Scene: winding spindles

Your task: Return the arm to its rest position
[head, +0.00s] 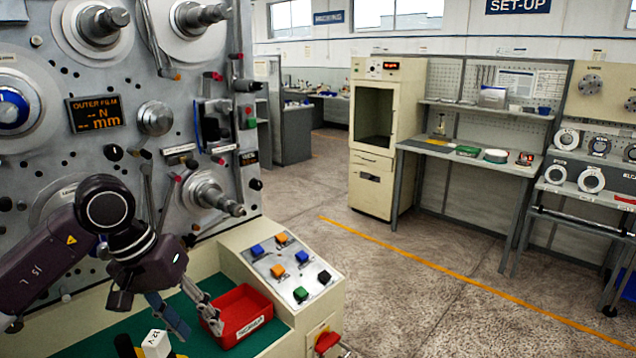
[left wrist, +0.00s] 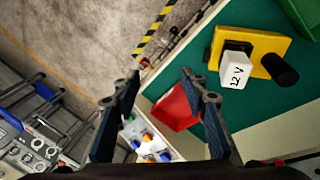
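My left arm comes in from the left in the head view. Its gripper (head: 188,314) hangs over the green work surface (head: 205,343) in front of the winding machine. In the left wrist view the two fingers of the left gripper (left wrist: 160,74) stand well apart with nothing held between them. A red tray (head: 240,312) lies just right of the fingers in the head view; it also shows in the left wrist view (left wrist: 174,108). My right gripper is in neither view.
A white block marked 12 V (left wrist: 235,70) is at a yellow base (left wrist: 262,46), beside a black cylinder (left wrist: 279,69). The machine's panel (head: 130,160) with spindles rises close behind the arm. A button console (head: 285,268) stands to the right. The floor (head: 410,270) beyond is clear.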

